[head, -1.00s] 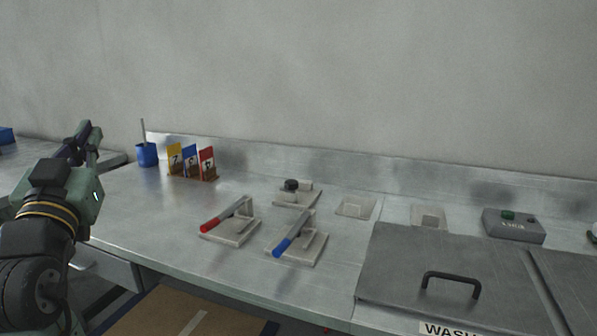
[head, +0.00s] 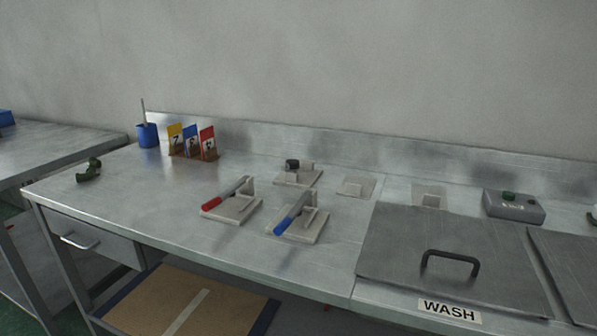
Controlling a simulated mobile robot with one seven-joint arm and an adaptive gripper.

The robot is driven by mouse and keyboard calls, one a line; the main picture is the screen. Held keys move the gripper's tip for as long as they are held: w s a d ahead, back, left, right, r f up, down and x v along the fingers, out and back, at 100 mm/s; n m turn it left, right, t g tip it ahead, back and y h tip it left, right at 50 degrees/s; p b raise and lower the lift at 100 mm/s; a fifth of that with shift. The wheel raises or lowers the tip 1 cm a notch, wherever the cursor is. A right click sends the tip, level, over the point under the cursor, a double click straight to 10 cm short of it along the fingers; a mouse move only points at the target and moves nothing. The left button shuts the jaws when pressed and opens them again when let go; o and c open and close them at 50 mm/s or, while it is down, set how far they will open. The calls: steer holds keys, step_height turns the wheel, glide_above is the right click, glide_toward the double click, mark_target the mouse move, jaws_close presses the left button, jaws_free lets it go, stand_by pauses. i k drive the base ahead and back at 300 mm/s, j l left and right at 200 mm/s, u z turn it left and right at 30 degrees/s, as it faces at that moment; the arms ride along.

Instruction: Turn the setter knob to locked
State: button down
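The likely setter knob is a small black round knob (head: 292,165) on a pale metal base plate (head: 312,178), at the back middle of the steel bench in the head view. It stands upright beside a small pale block. The picture is too small to tell which position the knob is turned to. My gripper is not in view, and nothing touches the knob.
In front stand a red-handled lever (head: 212,204) and a blue-handled lever (head: 285,226). Numbered cards (head: 191,141) and a blue cup (head: 147,135) are back left. A small dark green object (head: 90,170) lies left. A lidded WASH station (head: 395,237) and a grey button box (head: 515,206) are right.

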mark_target(292, 165)
steer(key=j+z, duration=0.15)
steer(key=z, duration=0.4)
steer(key=k+j+z, duration=0.2)
steer(key=j, duration=0.15)
steer(key=j+z, duration=0.2)
steer(key=j, duration=0.2)
steer(key=k+j+z, duration=0.15)
steer(key=j, duration=0.2)
steer(key=k+j, duration=0.15)
steer(key=j, duration=0.2)
steer(key=k+j, duration=0.1)
steer(key=j, duration=0.25)
steer(key=k+j+z, duration=0.1)
steer(key=j, duration=0.25)
steer(key=i+j, duration=0.1)
steer(key=i, duration=1.35)
